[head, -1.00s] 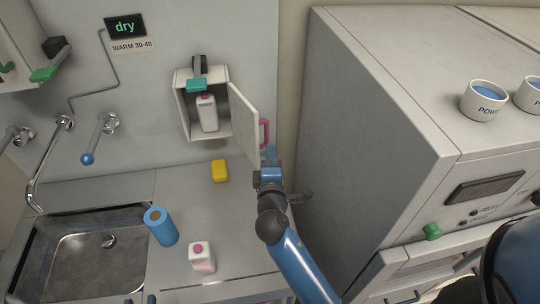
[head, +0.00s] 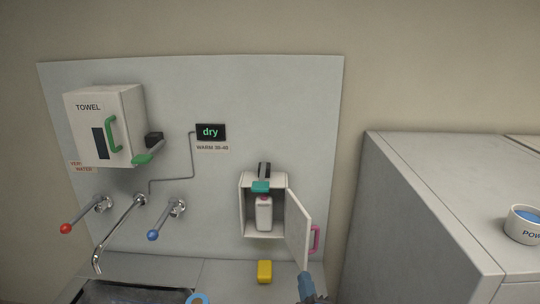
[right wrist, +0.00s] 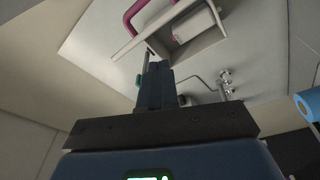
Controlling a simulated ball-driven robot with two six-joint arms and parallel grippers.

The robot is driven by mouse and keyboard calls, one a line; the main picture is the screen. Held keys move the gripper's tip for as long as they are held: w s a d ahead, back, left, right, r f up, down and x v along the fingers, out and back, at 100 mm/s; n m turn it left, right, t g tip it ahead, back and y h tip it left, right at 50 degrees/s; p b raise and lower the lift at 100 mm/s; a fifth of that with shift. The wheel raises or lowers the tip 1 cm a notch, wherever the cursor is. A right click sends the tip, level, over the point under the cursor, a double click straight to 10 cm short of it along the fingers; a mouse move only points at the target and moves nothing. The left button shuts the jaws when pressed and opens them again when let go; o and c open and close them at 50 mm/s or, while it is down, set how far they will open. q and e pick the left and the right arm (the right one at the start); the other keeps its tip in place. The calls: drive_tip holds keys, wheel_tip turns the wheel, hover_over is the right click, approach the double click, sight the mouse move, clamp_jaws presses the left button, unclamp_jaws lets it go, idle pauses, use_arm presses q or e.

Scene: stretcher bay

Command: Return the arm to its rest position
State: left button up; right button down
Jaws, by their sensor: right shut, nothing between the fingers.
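My right gripper (head: 307,287) shows at the bottom edge of the head view, just below the open door (head: 298,228) of a small wall cabinet (head: 263,241). In the right wrist view its two dark fingers (right wrist: 157,82) are together with nothing between them. The pink door handle (head: 315,240) lies above the gripper in the head view and is apart from it; it also shows at the top of the wrist view (right wrist: 131,14). Most of the right arm is out of the head view. My left gripper is not in view.
A white bottle (head: 264,214) stands inside the cabinet. A yellow block (head: 264,271) sits on the counter below. Taps and a towel box (head: 120,102) are at the left.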

drive_tip(key=s+d+f+m+b, duration=0.2)
drive_tip(key=s+d+f+m, duration=0.2)
drive_tip(key=s, duration=0.5)
drive_tip(key=s+d+f+m+g+h+b, duration=0.1)
drive_tip(key=s+d+f+m+b, duration=0.2)
drive_tip(key=s+f, duration=0.4)
drive_tip(key=s+d+f+m+b, duration=0.2)
drive_tip(key=s+d+f+m, duration=0.3)
drive_tip(key=s, duration=0.7)
drive_tip(key=shift+s+d+f+m+g+h, duration=0.3)
drive_tip(key=shift+s+d+f+m, duration=0.05)
drive_tip(key=shift+f+m, duration=0.45)
